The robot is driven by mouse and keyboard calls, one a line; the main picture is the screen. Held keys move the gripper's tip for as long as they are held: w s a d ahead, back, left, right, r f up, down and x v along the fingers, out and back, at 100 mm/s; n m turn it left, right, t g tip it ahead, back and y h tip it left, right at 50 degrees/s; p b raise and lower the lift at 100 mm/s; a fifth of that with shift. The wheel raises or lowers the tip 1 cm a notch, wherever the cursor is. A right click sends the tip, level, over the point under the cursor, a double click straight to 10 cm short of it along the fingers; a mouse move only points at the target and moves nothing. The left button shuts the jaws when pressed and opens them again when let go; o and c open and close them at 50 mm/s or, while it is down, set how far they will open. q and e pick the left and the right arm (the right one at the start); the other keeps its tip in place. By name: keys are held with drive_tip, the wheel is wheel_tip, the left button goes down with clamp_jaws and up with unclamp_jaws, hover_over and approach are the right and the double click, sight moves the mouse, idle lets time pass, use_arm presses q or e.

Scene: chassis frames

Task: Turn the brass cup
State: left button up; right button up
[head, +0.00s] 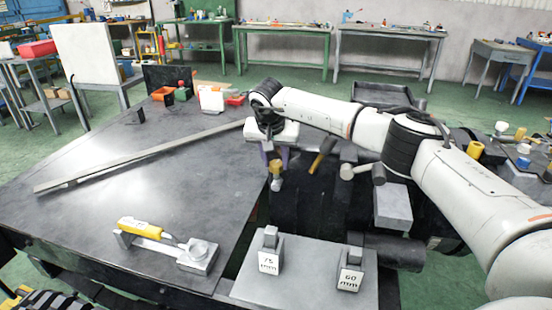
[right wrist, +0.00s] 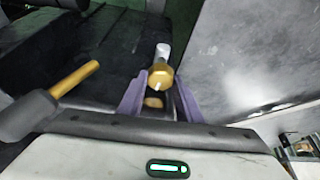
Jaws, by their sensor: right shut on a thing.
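The brass cup (head: 276,168) is a small gold piece under my right gripper (head: 274,158), at the right edge of the large dark table. In the right wrist view the cup (right wrist: 160,77) shows as a faceted gold piece with a pale cylinder (right wrist: 162,52) beyond it. The purple fingers of my right gripper (right wrist: 158,100) stand on both sides of it, and the gripper is shut on it. The lower end of the cup is partly hidden, so I cannot tell what it sits on. My left gripper is not in view.
Hammers (head: 322,155) (head: 362,170) lie just right of the gripper. A long metal bar (head: 140,158) crosses the table (head: 90,215). A yellow-handled tool (head: 140,228) lies at the front. Blocks marked 75 mm (head: 269,262) and 60 mm (head: 349,279) stand on a grey plate (head: 310,270).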

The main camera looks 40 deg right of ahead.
drive_tip(key=shift+r+m+p, duration=0.15)
drive_tip(key=shift+m+p, duration=0.2)
drive_tip(key=shift+m, duration=0.35)
drive_tip(key=shift+w+m+g+h, duration=0.1)
drive_tip(key=shift+m+g+h, duration=0.35)
drive_tip(key=shift+m, duration=0.55)
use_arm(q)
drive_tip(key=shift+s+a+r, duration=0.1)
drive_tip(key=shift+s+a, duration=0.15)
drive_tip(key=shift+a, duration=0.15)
use_arm(e)
drive_tip(key=shift+w+m+g, duration=0.1)
drive_tip(key=shift+m+g, duration=0.25)
drive_tip(key=shift+m, duration=0.45)
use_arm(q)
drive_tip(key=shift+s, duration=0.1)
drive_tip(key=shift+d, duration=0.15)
use_arm(e)
drive_tip(key=o, duration=1)
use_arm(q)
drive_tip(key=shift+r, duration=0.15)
use_arm(e)
drive_tip(key=shift+o, duration=0.2)
